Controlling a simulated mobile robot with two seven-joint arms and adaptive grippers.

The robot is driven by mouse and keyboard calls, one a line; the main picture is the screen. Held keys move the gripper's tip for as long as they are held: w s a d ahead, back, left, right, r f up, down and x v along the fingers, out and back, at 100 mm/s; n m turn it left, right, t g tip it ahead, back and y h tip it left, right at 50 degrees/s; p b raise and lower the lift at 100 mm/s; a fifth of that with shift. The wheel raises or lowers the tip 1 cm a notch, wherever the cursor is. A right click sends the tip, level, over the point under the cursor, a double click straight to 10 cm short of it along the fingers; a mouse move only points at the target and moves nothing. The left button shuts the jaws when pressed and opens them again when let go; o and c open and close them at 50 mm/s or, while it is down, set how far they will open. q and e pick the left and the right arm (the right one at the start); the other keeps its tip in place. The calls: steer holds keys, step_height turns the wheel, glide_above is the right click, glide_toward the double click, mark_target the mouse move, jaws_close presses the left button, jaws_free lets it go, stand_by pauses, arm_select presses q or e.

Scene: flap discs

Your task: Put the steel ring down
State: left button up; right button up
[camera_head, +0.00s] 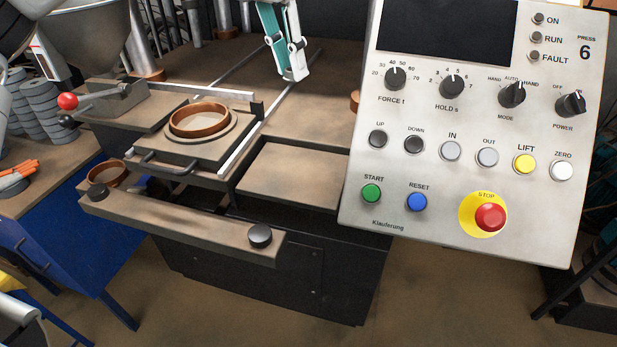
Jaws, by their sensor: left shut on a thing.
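My left gripper (291,76) hangs at the top centre with teal and pale fingers pointing down. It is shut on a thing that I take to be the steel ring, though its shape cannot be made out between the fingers. The gripper is behind and to the right of the press slide, apart from it. A brown-looking ring (197,119) lies on a round grey plate on the slide (170,150). I cannot tell what this ring is made of. My right gripper is not in view.
A large control panel (400,215) fills the right side. A bare flat plate (295,175) lies right of the slide. A front bar with black knobs (260,236) crosses below. Another ring (110,174), a red-knobbed lever (68,101) and stacked grey discs (38,115) are at left.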

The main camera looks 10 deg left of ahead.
arm_select(q)
steer(key=shift+d+f, duration=0.15)
steer(key=shift+f, duration=0.25)
glide_above(299, 169)
steer(key=f, duration=0.9)
steer(key=s+f, duration=0.1)
steer(key=f, duration=0.4)
steer(key=shift+a+f, duration=0.1)
steer(key=shift+a, duration=0.15)
steer(key=shift+f, duration=0.8)
steer(key=shift+f+p, duration=0.3)
steer(key=shift+f, duration=1.5)
steer(key=shift+f, duration=0.2)
steer(key=o, duration=0.7)
steer(key=shift+r, duration=0.1)
